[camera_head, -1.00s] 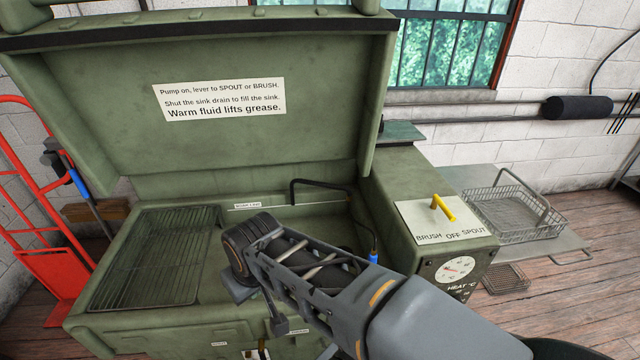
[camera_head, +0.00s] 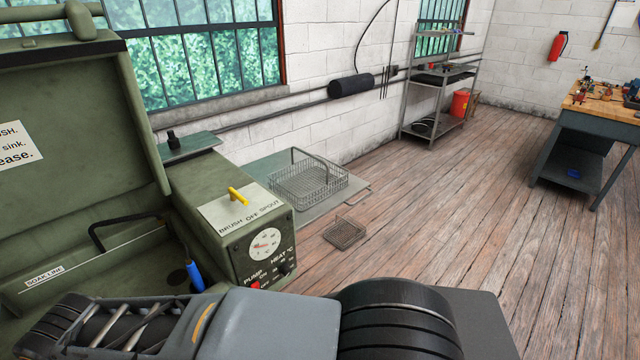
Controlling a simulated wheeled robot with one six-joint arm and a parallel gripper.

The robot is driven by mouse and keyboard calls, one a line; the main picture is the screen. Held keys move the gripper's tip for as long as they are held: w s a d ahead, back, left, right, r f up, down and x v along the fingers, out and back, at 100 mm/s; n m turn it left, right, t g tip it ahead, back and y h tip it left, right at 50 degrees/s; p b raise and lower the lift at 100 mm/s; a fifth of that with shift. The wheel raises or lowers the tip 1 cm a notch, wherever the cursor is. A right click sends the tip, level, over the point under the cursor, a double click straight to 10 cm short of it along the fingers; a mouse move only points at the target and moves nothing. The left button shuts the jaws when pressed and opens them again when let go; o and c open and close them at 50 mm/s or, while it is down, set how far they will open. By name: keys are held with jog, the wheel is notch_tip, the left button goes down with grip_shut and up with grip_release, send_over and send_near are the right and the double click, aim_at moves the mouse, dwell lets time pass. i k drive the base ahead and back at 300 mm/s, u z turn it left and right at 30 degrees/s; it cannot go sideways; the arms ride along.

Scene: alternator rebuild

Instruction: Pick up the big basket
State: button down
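The big basket (camera_head: 308,186) is a grey wire basket with a tall arched handle (camera_head: 322,160). It stands upright on a flat metal shelf (camera_head: 262,178) to the right of the green parts washer. The gripper's fingertips are not visible; the arm's far end runs to the lower left edge.
The green washer (camera_head: 185,215) with its raised lid, yellow lever (camera_head: 238,196) and heat dial (camera_head: 265,243) stands at left. Open wooden floor (camera_head: 440,220) lies to the right. A shelf rack (camera_head: 440,95), red bucket (camera_head: 459,104) and workbench (camera_head: 590,130) stand farther off.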

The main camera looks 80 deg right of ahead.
aim_at(309, 170)
jog(key=u, duration=1.55)
jog(key=i, duration=0.7)
jog(key=z, duration=4.65)
jog(key=i, duration=0.5)
jog(key=z, duration=1.65)
jog(key=i, duration=1.25)
